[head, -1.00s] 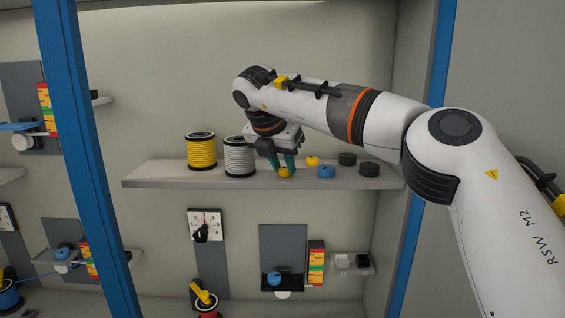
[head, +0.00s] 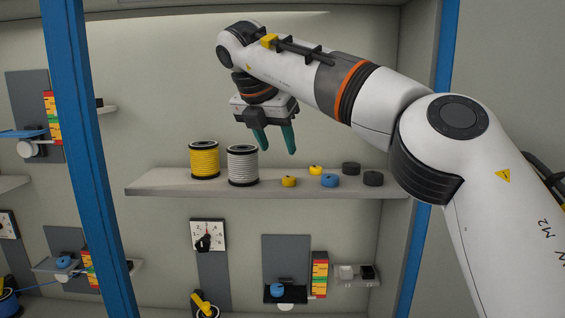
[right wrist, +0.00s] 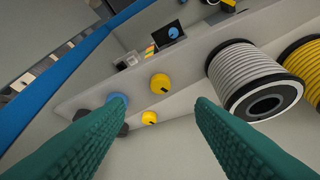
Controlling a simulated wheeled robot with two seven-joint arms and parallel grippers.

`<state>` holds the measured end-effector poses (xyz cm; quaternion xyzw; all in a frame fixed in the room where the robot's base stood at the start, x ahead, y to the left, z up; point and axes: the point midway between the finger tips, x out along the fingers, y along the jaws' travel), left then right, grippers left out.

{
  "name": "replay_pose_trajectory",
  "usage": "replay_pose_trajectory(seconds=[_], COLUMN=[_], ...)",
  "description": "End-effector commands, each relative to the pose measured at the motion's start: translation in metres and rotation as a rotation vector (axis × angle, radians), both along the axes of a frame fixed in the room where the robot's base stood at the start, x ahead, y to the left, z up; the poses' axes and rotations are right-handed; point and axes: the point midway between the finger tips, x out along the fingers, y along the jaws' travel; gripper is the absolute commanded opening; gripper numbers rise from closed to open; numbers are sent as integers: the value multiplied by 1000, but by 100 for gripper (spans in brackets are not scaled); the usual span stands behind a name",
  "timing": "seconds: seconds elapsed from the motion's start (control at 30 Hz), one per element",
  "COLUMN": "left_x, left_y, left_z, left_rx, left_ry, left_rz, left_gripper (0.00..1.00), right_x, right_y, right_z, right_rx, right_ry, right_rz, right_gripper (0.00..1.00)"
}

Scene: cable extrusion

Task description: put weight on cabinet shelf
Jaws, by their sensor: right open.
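The cabinet shelf (head: 160,184) runs across the middle of the head view. A yellow weight (head: 289,181) stands on its front part, to the right of the grey spool. A second yellow weight (head: 316,170), a blue weight (head: 330,180) and two black weights (head: 351,168) (head: 373,178) stand to its right. My right gripper (head: 275,149) is open and empty above the shelf. In the right wrist view its green fingers (right wrist: 145,110) are wide apart, with the front yellow weight (right wrist: 160,83) beyond them, touching neither. My left gripper is not in view.
A yellow spool (head: 204,160) and a grey spool (head: 242,165) stand on the shelf left of the weights. A blue cabinet post (head: 85,150) rises at the left.

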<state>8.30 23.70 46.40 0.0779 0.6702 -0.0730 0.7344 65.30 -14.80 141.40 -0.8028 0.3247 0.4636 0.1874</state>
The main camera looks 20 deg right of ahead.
Motion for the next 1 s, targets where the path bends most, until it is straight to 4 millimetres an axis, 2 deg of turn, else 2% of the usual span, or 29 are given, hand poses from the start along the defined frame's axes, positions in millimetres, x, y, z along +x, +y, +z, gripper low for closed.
replay_pose_trajectory(seconds=[0.1, 0.23, 1.0], left_x=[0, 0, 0], left_y=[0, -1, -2], left_z=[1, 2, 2], left_rx=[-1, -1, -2], left_ry=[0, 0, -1], left_rz=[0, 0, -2], left_gripper=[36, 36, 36], right_x=[-6, -10, -11], right_y=[7, 10, 10], right_z=[16, 25, 26], right_rx=[0, 1, 0], right_ry=[-2, 1, 1], right_rz=[0, 0, -1], right_gripper=[50, 50, 50])
